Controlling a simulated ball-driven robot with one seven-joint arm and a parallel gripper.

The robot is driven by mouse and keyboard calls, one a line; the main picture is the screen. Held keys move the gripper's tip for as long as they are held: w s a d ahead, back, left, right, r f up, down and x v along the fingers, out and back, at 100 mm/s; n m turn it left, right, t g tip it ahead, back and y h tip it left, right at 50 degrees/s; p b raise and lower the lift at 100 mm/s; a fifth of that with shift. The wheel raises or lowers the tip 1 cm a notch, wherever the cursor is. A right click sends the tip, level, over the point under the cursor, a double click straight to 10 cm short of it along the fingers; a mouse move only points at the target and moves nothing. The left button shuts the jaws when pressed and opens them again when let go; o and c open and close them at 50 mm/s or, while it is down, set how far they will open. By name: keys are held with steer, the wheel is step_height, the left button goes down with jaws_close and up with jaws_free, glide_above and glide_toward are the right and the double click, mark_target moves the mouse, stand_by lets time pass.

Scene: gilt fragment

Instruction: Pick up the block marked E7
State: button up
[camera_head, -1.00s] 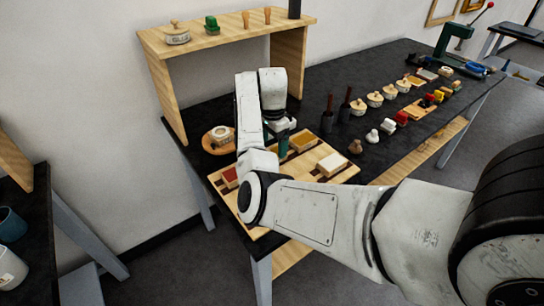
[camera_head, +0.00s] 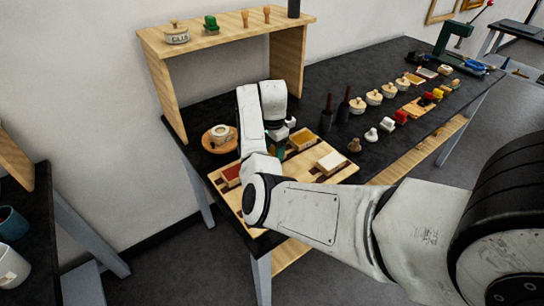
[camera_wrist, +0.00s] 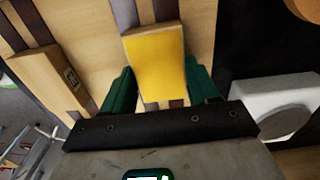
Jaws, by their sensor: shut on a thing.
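My gripper (camera_wrist: 160,88) has its green fingers shut on a yellow-topped wooden block (camera_wrist: 156,66), one finger on each side. The block is over the slatted wooden tray (camera_wrist: 203,25); I cannot tell whether it still touches it. No marking shows on its yellow face, so I cannot read whether it is E7. Another wooden block (camera_wrist: 50,80) to the left carries a small dark label, too small to read.
A yellow-topped block (camera_head: 303,140), a white-topped block (camera_head: 331,161) and a red-topped block (camera_head: 232,173) are on the tray. A round board (camera_head: 219,140) with a pot is to the left. A wooden shelf (camera_head: 230,40) rises behind.

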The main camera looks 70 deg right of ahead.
steer(key=c, duration=0.3)
steer(key=shift+r, duration=0.15)
